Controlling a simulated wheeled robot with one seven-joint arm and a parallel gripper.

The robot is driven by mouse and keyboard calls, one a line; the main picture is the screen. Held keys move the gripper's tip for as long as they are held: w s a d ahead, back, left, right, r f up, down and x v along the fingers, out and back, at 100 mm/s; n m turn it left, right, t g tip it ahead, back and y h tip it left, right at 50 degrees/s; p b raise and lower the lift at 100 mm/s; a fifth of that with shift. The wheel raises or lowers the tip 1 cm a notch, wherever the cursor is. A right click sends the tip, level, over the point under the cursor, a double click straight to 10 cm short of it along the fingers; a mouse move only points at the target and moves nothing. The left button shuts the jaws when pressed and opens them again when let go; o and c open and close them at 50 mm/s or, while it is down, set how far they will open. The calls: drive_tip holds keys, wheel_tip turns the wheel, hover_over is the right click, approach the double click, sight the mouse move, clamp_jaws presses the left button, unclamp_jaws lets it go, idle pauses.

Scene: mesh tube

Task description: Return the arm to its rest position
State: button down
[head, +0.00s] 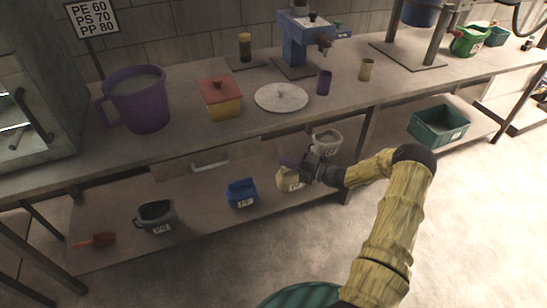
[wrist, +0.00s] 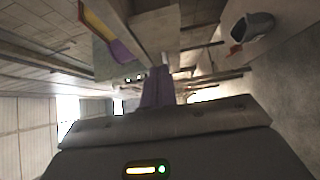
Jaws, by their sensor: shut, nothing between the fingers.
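My arm, in a yellow wood-like cover with dark joints, reaches in from the lower right of the head view. My gripper (head: 289,162) has dark purple fingers and points left, in front of the bench's front edge and over the lower shelf in the picture. In the wrist view the purple fingers (wrist: 158,75) lie together, with nothing held between them. Behind and below the gripper in the head view is a cream container (head: 290,181), partly covered by it. I cannot tell how far apart they are.
The bench top carries a purple jug (head: 142,100), a red-lidded yellow box (head: 219,98) and a white round lid (head: 281,97). The lower shelf holds a grey jug (head: 156,217), a blue container (head: 241,193) and a green crate (head: 438,126). The floor at right is clear.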

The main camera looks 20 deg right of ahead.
drive_tip(key=shift+v, duration=1.4)
drive_tip(key=shift+s, duration=0.1)
